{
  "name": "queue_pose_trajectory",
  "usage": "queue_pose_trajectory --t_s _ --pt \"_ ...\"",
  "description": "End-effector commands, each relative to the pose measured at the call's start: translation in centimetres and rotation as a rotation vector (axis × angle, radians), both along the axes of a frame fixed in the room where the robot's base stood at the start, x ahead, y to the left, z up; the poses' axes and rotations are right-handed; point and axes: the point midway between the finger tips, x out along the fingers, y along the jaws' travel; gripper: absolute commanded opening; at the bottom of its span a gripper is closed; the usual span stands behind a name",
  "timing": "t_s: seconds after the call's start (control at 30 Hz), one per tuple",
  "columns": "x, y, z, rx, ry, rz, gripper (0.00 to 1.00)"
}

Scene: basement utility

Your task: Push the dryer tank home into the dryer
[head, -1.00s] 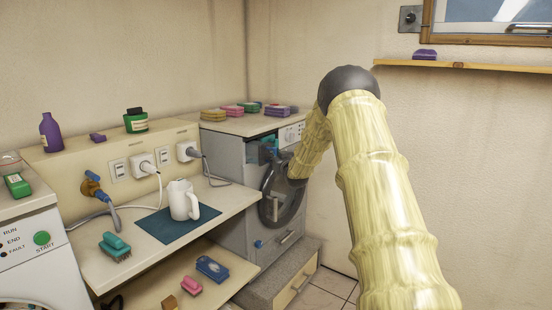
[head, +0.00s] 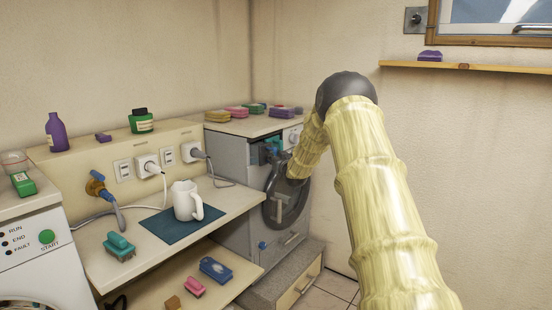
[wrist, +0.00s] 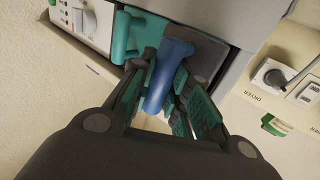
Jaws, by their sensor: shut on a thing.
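The dryer (head: 232,160) is the grey machine against the back wall, with a dark round door (head: 287,203). At its upper front are teal and blue parts, small and partly covered by my gripper (head: 273,155). In the wrist view, my gripper (wrist: 165,105) is shut on a blue handle (wrist: 177,62), which lies between its green-padded fingers. The handle is beside a dark grey panel (wrist: 207,58), which seems to be the dryer tank's front. A teal part (wrist: 124,36) is next to it. How far the tank stands out cannot be told.
A worktop (head: 160,248) left of the dryer holds a white jug (head: 186,200) on a blue mat and a teal brush (head: 119,246). A low drawer unit (head: 285,283) stands before the dryer. A wooden shelf (head: 480,67) is on the right wall.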

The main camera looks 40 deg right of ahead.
Motion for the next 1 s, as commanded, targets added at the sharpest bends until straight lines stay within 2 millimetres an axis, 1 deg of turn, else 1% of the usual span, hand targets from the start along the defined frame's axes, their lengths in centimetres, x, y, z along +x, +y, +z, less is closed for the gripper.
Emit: queue_pose_trajectory --t_s 1.0 --pt "2.3 0.4 0.0 0.000 -0.001 0.000 0.00"
